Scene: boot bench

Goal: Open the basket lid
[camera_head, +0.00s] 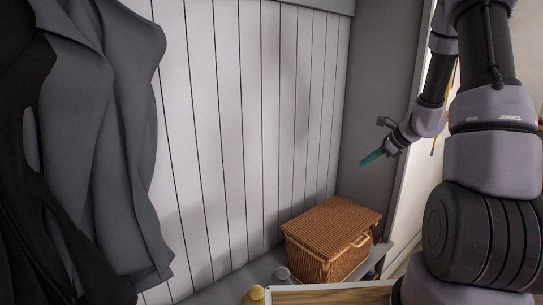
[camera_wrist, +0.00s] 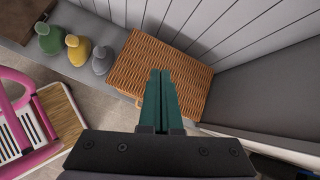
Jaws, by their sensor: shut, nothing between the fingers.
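A brown wicker basket (camera_head: 330,238) stands on the grey bench at the right, against the panelled wall. Its lid (camera_head: 335,222) lies flat and closed, with a light handle (camera_head: 359,241) at the front. In the wrist view the basket lid (camera_wrist: 135,70) lies beneath my gripper (camera_wrist: 160,72), and a bit of the handle shows left of the fingers. In the head view my gripper (camera_head: 371,158) is above the basket and apart from it. Its green fingers are shut with nothing between them. They hide the middle of the lid in the wrist view.
Green (camera_wrist: 50,40), yellow (camera_wrist: 77,50) and grey (camera_wrist: 102,60) bottle-like objects stand on the bench beside the basket. A pink-framed item (camera_wrist: 25,130) is at the lower left of the wrist view. Dark coats (camera_head: 90,130) hang at the left.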

